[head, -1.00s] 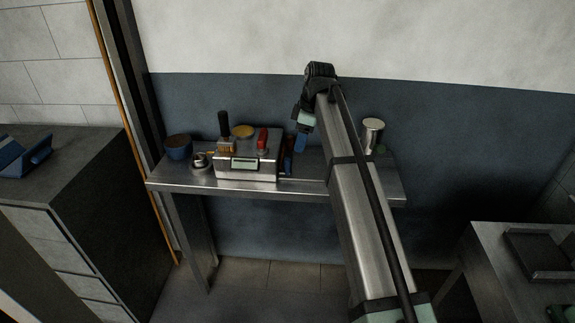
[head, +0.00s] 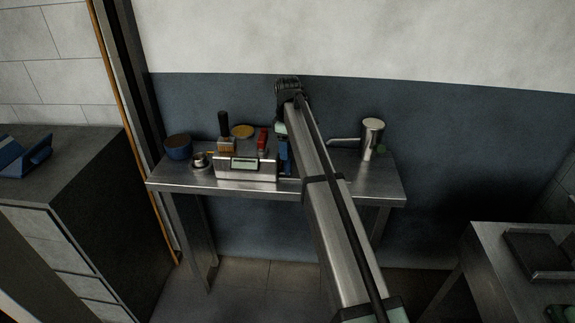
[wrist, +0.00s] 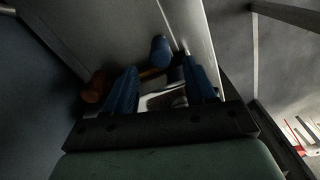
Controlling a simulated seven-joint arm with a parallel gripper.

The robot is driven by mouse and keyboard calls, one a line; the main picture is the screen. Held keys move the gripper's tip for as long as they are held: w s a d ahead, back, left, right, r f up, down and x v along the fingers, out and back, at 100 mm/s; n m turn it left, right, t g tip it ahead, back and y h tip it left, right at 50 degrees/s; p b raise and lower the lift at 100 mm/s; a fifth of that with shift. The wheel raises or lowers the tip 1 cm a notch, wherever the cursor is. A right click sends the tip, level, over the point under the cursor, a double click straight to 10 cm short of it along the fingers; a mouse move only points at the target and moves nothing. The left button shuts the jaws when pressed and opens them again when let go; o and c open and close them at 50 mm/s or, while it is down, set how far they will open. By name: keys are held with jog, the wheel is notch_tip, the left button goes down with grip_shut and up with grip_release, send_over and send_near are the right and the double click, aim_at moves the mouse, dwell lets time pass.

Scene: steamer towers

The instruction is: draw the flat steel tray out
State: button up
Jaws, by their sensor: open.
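My gripper (head: 286,168) is at the back steel table, just right of a steel box with a display (head: 246,171). Its blue fingers are open, and in the wrist view (wrist: 159,68) they point toward the tabletop. A pale, shiny metal piece (wrist: 165,99) shows between and beyond the fingers; I cannot tell whether it is the flat steel tray. The fingers and palm hide much of it. A dark, flat, rimmed tray-like object (head: 548,274) lies on the separate right-hand table in the head view, far from my gripper.
A blue bowl (head: 178,148), small metal cup (head: 200,160), brush (head: 225,136) and red-handled item (head: 263,140) stand left of my gripper. A steel pot (head: 372,137) with a long handle stands right. My arm covers part of the table. The table's front right is bare.

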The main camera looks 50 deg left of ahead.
aim_at(287, 164)
notch_tip(287, 164, down, 7)
jog(key=shift+f, duration=0.15)
dwell(0.4)
grip_shut()
dwell(0.4)
